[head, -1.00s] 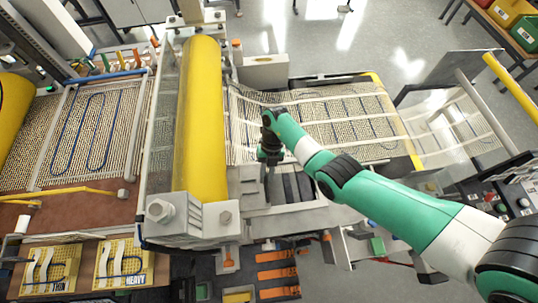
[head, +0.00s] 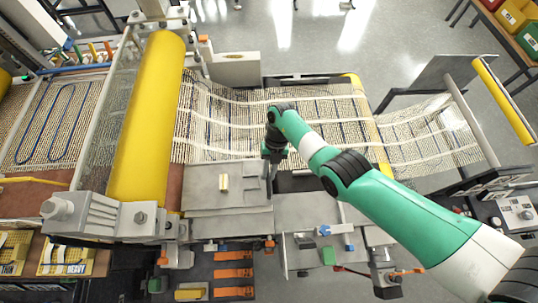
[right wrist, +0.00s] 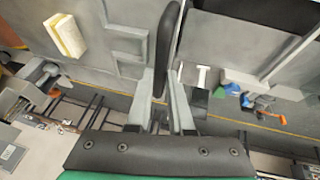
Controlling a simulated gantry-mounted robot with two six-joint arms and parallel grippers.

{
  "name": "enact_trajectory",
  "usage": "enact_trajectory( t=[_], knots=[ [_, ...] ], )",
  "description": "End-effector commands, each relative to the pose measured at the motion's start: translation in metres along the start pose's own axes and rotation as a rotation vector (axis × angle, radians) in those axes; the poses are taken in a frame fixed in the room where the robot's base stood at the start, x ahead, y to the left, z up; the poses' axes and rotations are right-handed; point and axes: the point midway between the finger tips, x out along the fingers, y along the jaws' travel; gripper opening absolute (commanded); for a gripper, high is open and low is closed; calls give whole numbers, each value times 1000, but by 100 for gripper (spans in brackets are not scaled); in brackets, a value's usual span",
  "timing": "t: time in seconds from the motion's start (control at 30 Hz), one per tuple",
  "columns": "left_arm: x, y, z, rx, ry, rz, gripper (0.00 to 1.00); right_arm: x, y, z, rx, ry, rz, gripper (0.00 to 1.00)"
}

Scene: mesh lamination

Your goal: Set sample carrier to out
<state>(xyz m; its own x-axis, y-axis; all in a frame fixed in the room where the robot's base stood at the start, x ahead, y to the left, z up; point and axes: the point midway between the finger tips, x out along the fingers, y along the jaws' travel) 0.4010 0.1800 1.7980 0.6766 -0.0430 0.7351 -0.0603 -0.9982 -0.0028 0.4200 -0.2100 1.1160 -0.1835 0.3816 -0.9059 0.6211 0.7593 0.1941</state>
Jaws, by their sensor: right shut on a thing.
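A flat grey plate, which looks like the sample carrier (head: 205,200), lies just right of the yellow roller in the head view. A small cream block (head: 224,183) rests on it, also seen in the right wrist view (right wrist: 66,36). My right gripper (head: 271,176) is at the plate's right edge. In the right wrist view my right gripper (right wrist: 163,84) is shut on a dark upright handle (right wrist: 169,40). The fingers hide the handle's lower end. My left gripper is not in view.
The big yellow roller (head: 148,120) stands left of the carrier. White mesh (head: 225,120) runs behind it to the right. A lower grey bench with blue and green parts (head: 327,255) is at the front, beside orange-handled tools (head: 233,273).

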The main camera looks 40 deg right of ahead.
Motion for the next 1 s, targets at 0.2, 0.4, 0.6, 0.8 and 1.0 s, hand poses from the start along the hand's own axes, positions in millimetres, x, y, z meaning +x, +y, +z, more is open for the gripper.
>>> enact_trajectory(
  t=[0.2,0.4,0.6,0.8,1.0],
  knots=[
    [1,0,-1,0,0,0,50,-1,-1,0,-8,1,-4,0],
    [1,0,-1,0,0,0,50,-1,-2,0,-7,1,-5,0],
    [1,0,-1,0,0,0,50,0,-2,0,-7,1,-4,45],
    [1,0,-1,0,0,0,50,0,-1,0,-7,1,-3,50],
    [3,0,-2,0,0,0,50,-7,0,0,-7,-1,-2,50]
  ],
)
